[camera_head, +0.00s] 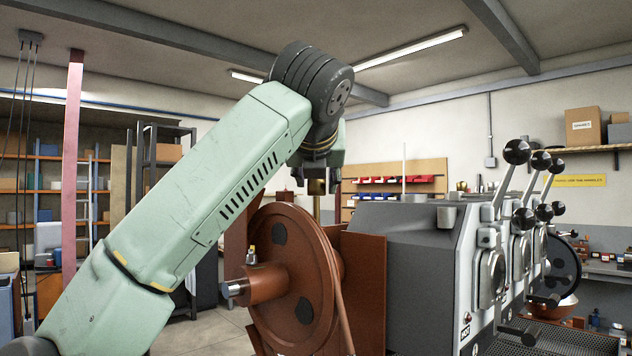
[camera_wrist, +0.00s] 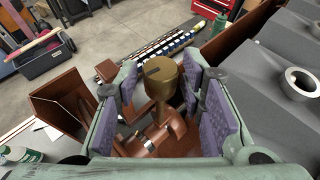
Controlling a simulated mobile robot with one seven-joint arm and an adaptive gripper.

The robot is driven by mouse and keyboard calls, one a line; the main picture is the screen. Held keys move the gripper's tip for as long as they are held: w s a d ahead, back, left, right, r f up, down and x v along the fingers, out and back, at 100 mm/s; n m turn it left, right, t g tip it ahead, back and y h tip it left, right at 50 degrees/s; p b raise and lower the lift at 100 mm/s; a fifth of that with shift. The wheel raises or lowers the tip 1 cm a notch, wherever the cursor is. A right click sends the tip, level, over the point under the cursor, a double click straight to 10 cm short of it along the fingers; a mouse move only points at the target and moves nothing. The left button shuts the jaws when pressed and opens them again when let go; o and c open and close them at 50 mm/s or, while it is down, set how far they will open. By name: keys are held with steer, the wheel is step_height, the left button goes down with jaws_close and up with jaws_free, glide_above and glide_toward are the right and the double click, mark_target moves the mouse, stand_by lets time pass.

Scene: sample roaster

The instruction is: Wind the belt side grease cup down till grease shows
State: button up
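A brass grease cup (camera_wrist: 162,78) with a dark slot-like mark on its round top stands upright on brown metalwork in the wrist view. My gripper (camera_wrist: 154,92) is open, with its purple-padded fingers on either side of the cup. A gap shows between the cup and the left pad; the cup sits closer to the right pad, and I cannot tell if they touch. No grease is visible. In the head view, my gripper (camera_head: 318,180) points down behind the wheel, with brass (camera_head: 317,208) below it; the fingertips are mostly hidden.
A brown pulley wheel (camera_head: 295,285) with a belt stands in front, with a small fitting (camera_head: 251,255) on its shaft housing. The grey roaster body (camera_head: 405,240) and black-knobbed levers (camera_head: 517,152) stand to the right. A brown open box-like guard (camera_wrist: 65,100) is left of the fingers.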

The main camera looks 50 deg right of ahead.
steer(key=shift+x, duration=0.95)
jaws_close()
steer(key=shift+m+g+h, duration=0.3)
steer(key=shift+m+g, duration=0.1)
